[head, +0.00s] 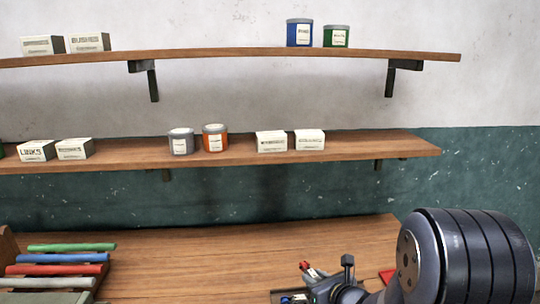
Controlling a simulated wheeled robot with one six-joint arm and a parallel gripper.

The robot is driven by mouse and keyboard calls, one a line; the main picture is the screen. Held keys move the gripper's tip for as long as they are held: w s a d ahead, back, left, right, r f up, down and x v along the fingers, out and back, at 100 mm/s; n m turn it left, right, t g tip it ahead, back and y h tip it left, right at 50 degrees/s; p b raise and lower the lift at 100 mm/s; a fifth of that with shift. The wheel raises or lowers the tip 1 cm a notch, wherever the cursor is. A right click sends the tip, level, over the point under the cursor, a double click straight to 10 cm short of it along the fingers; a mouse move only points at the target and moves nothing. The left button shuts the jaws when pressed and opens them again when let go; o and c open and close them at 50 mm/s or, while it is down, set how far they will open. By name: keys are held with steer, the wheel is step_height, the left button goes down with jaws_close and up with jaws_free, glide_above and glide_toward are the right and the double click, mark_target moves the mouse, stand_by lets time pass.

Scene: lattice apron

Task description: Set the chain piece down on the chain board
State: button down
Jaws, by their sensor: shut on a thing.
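I cannot make out the chain piece or the chain board in the head view. My arm fills the lower right with a large dark ribbed joint. The fingers of my gripper do not show clearly, so I cannot see what is between them.
A wooden bench (230,250) runs along the bottom, its middle clear. Green, red and blue rods (60,258) lie at its left. A middle shelf (350,153) and upper shelf (220,53) carry small boxes and tins. A red item (387,275) sits beside my arm.

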steer(key=s+a+r+n+g+y, duration=0.1)
steer(key=s+a+n+g+y, duration=0.15)
steer(key=a, duration=0.45)
steer(key=s+a+n+g+y, duration=0.1)
steer(key=a+n+g+y, duration=0.15)
steer(key=a, duration=0.55)
steer(key=s+a+n+g+y, duration=0.3)
steer(key=s+a+n+g, duration=0.5)
steer(key=s+a, duration=0.4)
steer(key=a+n, duration=0.1)
steer(key=a, duration=0.1)
steer(key=shift+s+a+f+g, duration=0.3)
steer(key=shift+s+f+g, duration=0.05)
steer(key=shift+g, duration=0.05)
step_height(320, 180, down, 6)
steer(key=shift+p, duration=0.3)
steer(key=shift+d+f, duration=0.1)
steer(key=shift+f, duration=1.9)
steer(key=shift+s, duration=0.1)
